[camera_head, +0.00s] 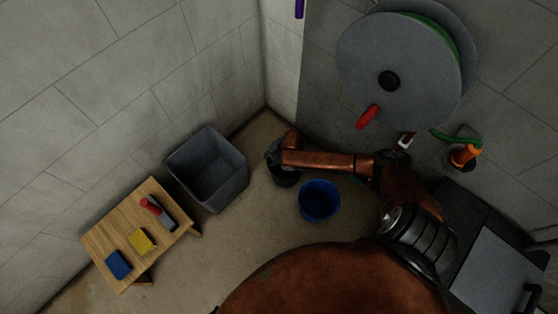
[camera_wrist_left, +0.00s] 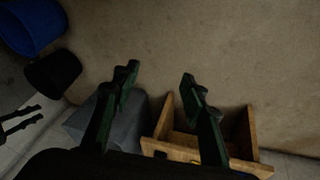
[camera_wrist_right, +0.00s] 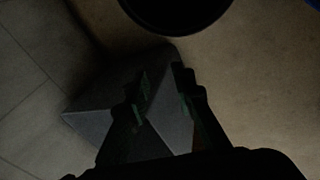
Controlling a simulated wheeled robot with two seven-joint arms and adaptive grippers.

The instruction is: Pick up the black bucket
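The black bucket (camera_head: 285,178) stands on the floor beside the blue bucket in the head view, partly hidden by my right arm. In the left wrist view the black bucket (camera_wrist_left: 53,75) is at the left, and in the right wrist view its dark rounded side (camera_wrist_right: 175,12) shows at the top. My right gripper (camera_head: 272,155) is above and beside the bucket; its fingers (camera_wrist_right: 162,76) are apart with nothing between them. My left gripper (camera_wrist_left: 157,78) is open and empty, pointing over floor, and is not recognisable in the head view.
A blue bucket (camera_head: 319,201) stands right of the black one. A grey bin (camera_head: 233,183) stands to the left, near a wooden bench (camera_head: 113,233) with a blue sponge (camera_head: 119,264), a yellow sponge (camera_head: 142,241) and a red-handled tool (camera_head: 151,205). A hose reel (camera_head: 365,62) hangs on the wall.

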